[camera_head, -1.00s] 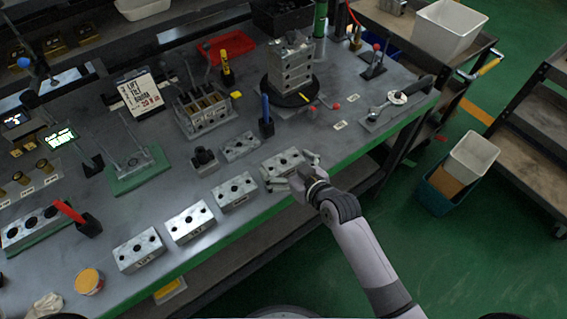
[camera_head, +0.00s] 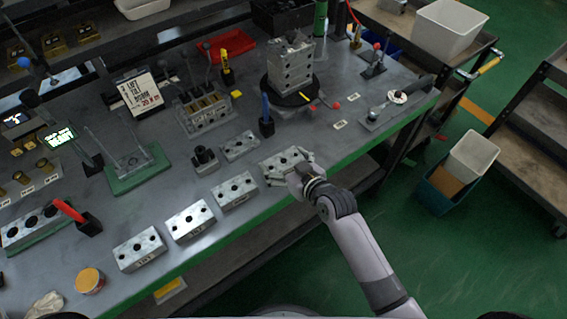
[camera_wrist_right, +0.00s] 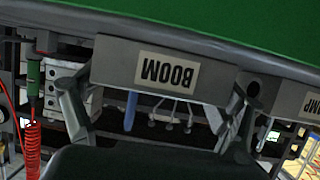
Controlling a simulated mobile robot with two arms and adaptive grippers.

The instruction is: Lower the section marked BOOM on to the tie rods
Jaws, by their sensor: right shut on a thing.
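The BOOM section (camera_head: 279,158) is a grey metal block with holes on top, at the right end of a row of similar blocks along the bench's front edge. Its upside-down BOOM label (camera_wrist_right: 168,71) shows in the right wrist view. My right gripper (camera_head: 279,175) is shut on this block, with a finger towards each end in the wrist view (camera_wrist_right: 156,90). The block appears to be at bench level; I cannot tell if it is clear of the top. The thin upright tie rods (camera_head: 118,143) stand on a green plate (camera_head: 142,177) at left. My left gripper is not in view.
Other blocks (camera_head: 235,191) stand left of the held one. A pen holder (camera_head: 266,126), a dark knob piece (camera_head: 204,159) and a flat block (camera_head: 240,146) lie behind the row. A block stack (camera_head: 290,66) stands on a black turntable at the back.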

